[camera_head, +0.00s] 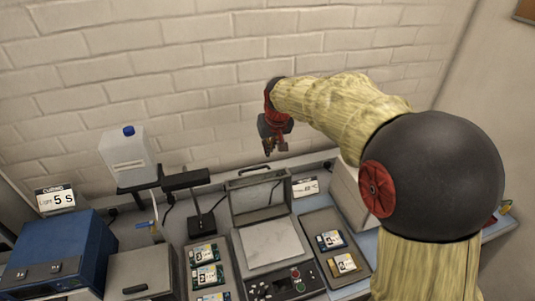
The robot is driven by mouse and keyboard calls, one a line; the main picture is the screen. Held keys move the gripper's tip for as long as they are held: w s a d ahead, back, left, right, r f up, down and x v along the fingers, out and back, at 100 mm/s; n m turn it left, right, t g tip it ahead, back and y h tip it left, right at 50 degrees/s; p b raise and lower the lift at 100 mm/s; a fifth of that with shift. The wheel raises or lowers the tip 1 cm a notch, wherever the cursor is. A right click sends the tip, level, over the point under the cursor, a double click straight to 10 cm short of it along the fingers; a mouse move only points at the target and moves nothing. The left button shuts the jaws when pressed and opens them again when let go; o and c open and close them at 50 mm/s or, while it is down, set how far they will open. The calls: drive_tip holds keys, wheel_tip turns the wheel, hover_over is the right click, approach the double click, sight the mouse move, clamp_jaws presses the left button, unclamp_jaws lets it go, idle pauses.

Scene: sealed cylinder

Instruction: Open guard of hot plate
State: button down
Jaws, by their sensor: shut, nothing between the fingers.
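The hot plate (268,256) stands on the bench in the middle, with a pale flat plate on top and a control panel with buttons at its front. Its guard (258,202) is a grey frame with a see-through pane. It stands raised at the back edge of the plate, and the plate's top is uncovered. My gripper (270,150) is shut and empty. It hangs above and behind the guard, in front of the brick wall, and appears apart from it.
Trays with circuit boards lie left (207,277) and right (341,264) of the hot plate. A black lamp-like stand (201,225), a white jug (131,160), a grey box (142,270) and a blue box (60,255) stand to the left. A small display (305,187) stands behind.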

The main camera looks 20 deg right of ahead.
drive_tip(key=s+f+b, duration=0.2)
drive_tip(key=s+b, duration=0.1)
drive_tip(key=s, duration=0.8)
drive_tip(key=s+a+f+b, duration=0.1)
drive_tip(key=s+b, duration=0.3)
drive_tip(key=s, duration=0.8)
drive_tip(key=s+a+f+b, duration=0.1)
drive_tip(key=s+f+b, duration=0.2)
drive_tip(key=s, duration=0.9)
drive_tip(key=shift+f+t+b, duration=0.3)
drive_tip(key=shift+b, duration=0.15)
drive_tip(key=c, duration=2.5)
unclamp_jaws()
drive_tip(key=shift+a, duration=0.15)
